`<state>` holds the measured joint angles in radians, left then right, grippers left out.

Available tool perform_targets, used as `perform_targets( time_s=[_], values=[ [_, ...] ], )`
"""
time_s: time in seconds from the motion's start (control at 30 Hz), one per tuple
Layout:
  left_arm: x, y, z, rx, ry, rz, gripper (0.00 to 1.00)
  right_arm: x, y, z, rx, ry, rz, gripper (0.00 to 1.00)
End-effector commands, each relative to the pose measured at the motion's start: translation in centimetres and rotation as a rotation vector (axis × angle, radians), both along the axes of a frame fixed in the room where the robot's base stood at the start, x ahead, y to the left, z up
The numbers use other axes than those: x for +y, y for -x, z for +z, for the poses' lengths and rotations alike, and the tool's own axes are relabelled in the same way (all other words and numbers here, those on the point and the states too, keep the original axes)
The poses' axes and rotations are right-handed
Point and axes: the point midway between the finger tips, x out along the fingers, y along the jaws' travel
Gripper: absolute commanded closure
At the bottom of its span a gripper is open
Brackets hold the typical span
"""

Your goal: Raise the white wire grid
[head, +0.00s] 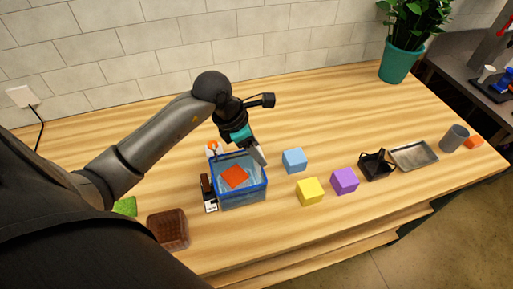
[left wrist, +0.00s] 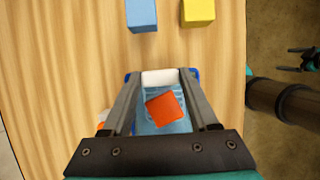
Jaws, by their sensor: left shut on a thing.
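A blue-rimmed bin (head: 241,203) stands on the wooden table and holds an orange-red square piece (head: 235,176). Pale bluish lines show around that piece, but I cannot make out the white wire grid's full outline. My left gripper (head: 260,157) points down at the bin's right rear edge. In the left wrist view its fingers (left wrist: 160,78) close on the two ends of a white piece (left wrist: 158,77), which looks like part of the grid.
Blue (head: 294,161), yellow (head: 310,191) and purple (head: 345,181) cubes stand right of the bin. A black basket (head: 376,165), metal tray (head: 414,155) and grey cup (head: 454,138) are farther right. A brown basket (head: 168,230) is at the left.

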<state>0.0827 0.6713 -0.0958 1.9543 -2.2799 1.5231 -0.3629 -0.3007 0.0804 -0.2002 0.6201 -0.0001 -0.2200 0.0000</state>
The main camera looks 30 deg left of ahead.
Motion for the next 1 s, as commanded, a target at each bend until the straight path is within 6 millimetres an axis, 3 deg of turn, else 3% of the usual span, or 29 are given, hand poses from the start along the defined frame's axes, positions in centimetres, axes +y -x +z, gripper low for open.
perform_targets(
  time_s=[0.13,0.57,0.67,1.0],
  values=[
    [0.0,0.0,0.0,0.000,0.000,0.000,1.00,0.0,0.0,0.0,0.000,0.000,0.000,0.00],
    [0.0,0.0,0.1,-0.001,-0.001,0.000,1.00,0.0,0.0,0.1,0.000,-0.001,0.000,0.00],
    [0.1,-0.1,1.1,-0.002,-0.002,-0.002,1.00,0.1,0.0,0.7,0.000,-0.001,0.000,0.00],
    [0.1,-0.1,7.2,-0.004,-0.003,-0.002,1.00,0.1,0.0,3.9,0.000,-0.001,-0.001,0.00]
  ],
)
